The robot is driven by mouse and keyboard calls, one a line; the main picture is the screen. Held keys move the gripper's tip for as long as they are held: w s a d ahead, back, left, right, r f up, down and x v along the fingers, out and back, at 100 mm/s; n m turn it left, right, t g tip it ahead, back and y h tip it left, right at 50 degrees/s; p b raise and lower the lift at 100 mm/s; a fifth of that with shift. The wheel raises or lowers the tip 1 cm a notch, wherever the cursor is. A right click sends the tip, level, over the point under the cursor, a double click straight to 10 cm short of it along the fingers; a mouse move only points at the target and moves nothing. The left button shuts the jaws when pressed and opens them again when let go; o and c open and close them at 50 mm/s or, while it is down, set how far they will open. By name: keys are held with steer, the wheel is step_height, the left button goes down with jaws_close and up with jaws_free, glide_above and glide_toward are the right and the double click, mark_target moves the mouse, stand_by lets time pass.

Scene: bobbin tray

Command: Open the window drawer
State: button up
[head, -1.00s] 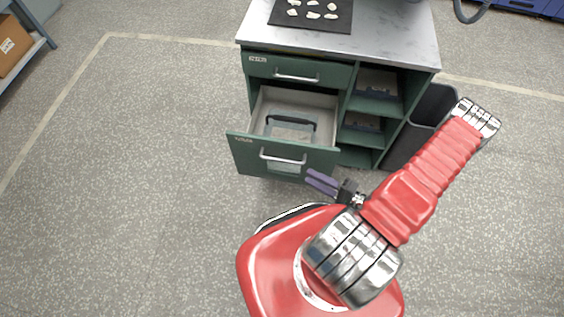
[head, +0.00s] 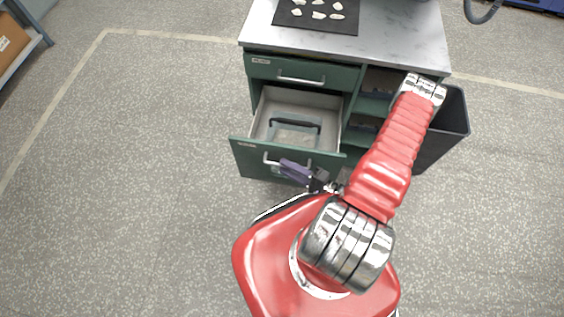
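The green cabinet has two drawers on its left side. The upper drawer (head: 300,74) is shut. The lower drawer (head: 256,154) is pulled out and has a window in its front, largely behind my gripper. Inside it lies a transparent item with a dark handle (head: 294,124). The lower drawer's handle (head: 268,160) shows only at its left end. My gripper (head: 288,168), with purple fingers, is in front of the drawer front, over the handle in the picture. I cannot tell whether it touches the handle or whether its fingers are apart.
The cabinet's grey top (head: 395,38) bears a black mat (head: 290,20) with several pale pieces. Open shelves (head: 372,103) are to the right of the drawers, partly behind my arm. A dark bin (head: 452,120) stands at the cabinet's right side. The floor to the left is clear.

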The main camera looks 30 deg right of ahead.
steer(key=shift+w+a, duration=0.2)
steer(key=shift+w, duration=0.25)
steer(key=shift+c, duration=0.6)
steer(key=c, duration=0.6)
jaws_close()
steer(key=shift+f, duration=0.15)
